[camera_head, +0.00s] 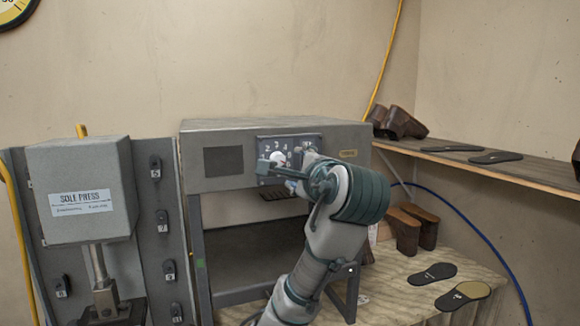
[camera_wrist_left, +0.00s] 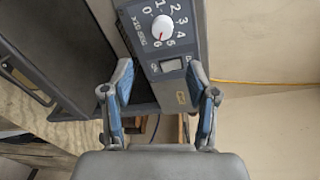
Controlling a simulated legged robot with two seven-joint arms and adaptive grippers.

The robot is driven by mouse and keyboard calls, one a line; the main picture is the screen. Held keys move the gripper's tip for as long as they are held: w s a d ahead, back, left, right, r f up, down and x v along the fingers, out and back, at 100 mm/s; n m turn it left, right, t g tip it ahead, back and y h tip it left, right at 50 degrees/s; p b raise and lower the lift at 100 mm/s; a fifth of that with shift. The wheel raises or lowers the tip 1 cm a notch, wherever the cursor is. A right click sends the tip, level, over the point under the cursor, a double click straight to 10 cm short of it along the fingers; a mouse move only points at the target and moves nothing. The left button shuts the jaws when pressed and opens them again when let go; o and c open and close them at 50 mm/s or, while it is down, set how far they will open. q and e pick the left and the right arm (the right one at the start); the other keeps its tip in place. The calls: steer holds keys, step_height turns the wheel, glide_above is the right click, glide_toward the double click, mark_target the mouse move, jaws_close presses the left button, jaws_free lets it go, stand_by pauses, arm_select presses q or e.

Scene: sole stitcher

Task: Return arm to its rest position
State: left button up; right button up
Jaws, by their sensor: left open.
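My left arm (camera_head: 318,250) rises from the bottom middle in the head view. My left gripper (camera_head: 281,176) is in front of the control panel of the grey machine (camera_head: 355,140). The panel has a white round knob (camera_head: 277,157) with numbers around it. In the wrist view my left gripper (camera_wrist_left: 160,78) is open, its two blue-padded fingers well apart with nothing between them. The knob (camera_wrist_left: 163,27) shows beyond the fingertips, apart from them, with its red mark toward the 5 and 6. My right gripper is not in view.
The sole press (camera_head: 85,190) stands at the left beside a panel of numbered switches (camera_head: 162,225). Shoes (camera_head: 400,124) and dark soles (camera_head: 495,157) sit on the right shelf (camera_head: 545,170). More soles (camera_head: 432,274) lie on the wooden bench (camera_head: 400,300). A blue cable (camera_head: 480,235) hangs at right.

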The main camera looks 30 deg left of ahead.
arm_select(q)
steer(key=shift+v, duration=1.05)
steer(key=shift+w+a+f, duration=0.1)
steer(key=shift+w, duration=0.05)
